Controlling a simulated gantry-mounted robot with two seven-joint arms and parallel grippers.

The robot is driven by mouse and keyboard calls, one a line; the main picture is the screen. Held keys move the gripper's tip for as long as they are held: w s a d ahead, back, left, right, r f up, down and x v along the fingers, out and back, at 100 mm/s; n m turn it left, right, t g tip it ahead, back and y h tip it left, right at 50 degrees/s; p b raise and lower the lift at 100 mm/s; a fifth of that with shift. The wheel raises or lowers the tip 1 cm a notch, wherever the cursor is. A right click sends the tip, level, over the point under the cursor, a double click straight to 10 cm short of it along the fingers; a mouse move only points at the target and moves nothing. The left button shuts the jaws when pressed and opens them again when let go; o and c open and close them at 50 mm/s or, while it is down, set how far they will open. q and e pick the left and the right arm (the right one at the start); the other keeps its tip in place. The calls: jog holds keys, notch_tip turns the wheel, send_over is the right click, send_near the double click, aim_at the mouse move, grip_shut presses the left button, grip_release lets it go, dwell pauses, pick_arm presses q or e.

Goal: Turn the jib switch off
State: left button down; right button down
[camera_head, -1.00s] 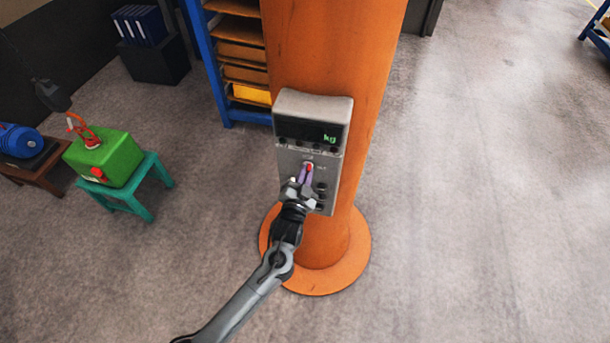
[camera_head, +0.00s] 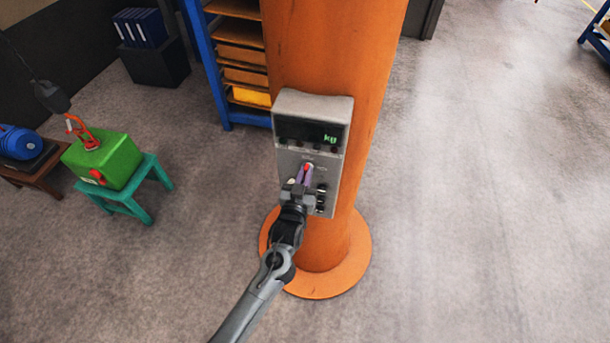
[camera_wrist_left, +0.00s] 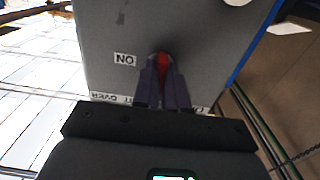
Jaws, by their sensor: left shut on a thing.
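The jib switch is a small red lever (camera_head: 308,167) on the front of a grey control box (camera_head: 313,106) fixed to an orange column. My left gripper (camera_head: 304,176) is at the box with its purple fingers around the red lever. In the left wrist view the fingers are shut on the red lever (camera_wrist_left: 163,62), and a label reading "ON", seen upside down, lies to its left. Another label is partly hidden behind the gripper. The box's display shows green "kg". My right gripper is not in view.
The orange column (camera_head: 330,50) stands on a round orange base (camera_head: 325,283). A green casting (camera_head: 105,160) with a red hook sits on a teal stool (camera_head: 120,200) at left. Blue shelving (camera_head: 205,75) stands behind the column. Floor at right is clear.

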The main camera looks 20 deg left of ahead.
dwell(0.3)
pick_arm(q)
jog(key=c, duration=1.2)
grip_release()
jog(key=s, duration=0.3)
jog(key=s+d+b, duration=0.1)
jog(key=s, duration=0.3)
jog(key=s+b, duration=0.1)
jog(key=s, duration=0.2)
jog(key=shift+s+d, duration=0.2)
jog(key=shift+s, duration=0.15)
